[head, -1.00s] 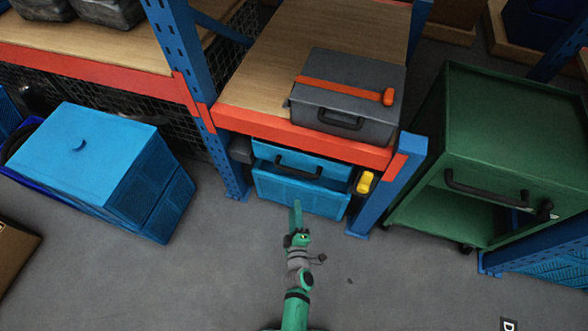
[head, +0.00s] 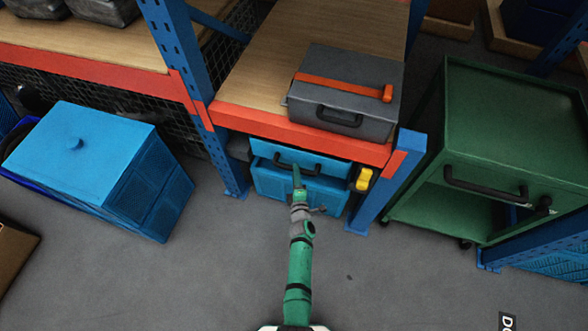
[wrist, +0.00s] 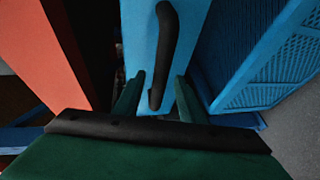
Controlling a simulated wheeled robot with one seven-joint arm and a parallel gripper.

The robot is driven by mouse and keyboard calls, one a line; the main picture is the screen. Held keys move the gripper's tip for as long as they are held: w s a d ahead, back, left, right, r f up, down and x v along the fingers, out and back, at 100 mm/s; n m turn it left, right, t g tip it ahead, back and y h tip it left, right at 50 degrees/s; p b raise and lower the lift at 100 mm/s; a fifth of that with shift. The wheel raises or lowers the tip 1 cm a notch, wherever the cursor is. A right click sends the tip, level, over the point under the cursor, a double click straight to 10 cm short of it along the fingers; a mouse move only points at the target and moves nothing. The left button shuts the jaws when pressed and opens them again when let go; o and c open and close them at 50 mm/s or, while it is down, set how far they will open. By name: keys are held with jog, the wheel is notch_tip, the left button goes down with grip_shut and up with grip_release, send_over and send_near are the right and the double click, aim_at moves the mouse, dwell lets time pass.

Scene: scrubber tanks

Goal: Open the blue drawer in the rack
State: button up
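The blue drawer (head: 315,152) is a smooth light-blue front under the orange beam of the rack, above a ribbed blue lower part. In the wrist view, the two green fingers of my gripper (wrist: 160,78) are apart, one on each side of the near end of the handle (wrist: 166,40). They show space on both sides and are not closed on it.
A grey toolbox (head: 345,100) with an orange-handled tool on it sits on the wooden shelf above. A yellow object (head: 362,180) is right of the drawer, near the blue rack post (head: 390,185). A green cart (head: 510,120) stands right, a blue cabinet (head: 85,150) left. Floor in front is clear.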

jog(key=shift+w+a+f, duration=0.15)
jog(key=shift+w+a, duration=0.05)
jog(key=shift+w, duration=0.6)
jog(key=shift+w+a+f, duration=0.15)
jog(key=shift+w+a, duration=0.05)
jog(key=shift+w, duration=0.55)
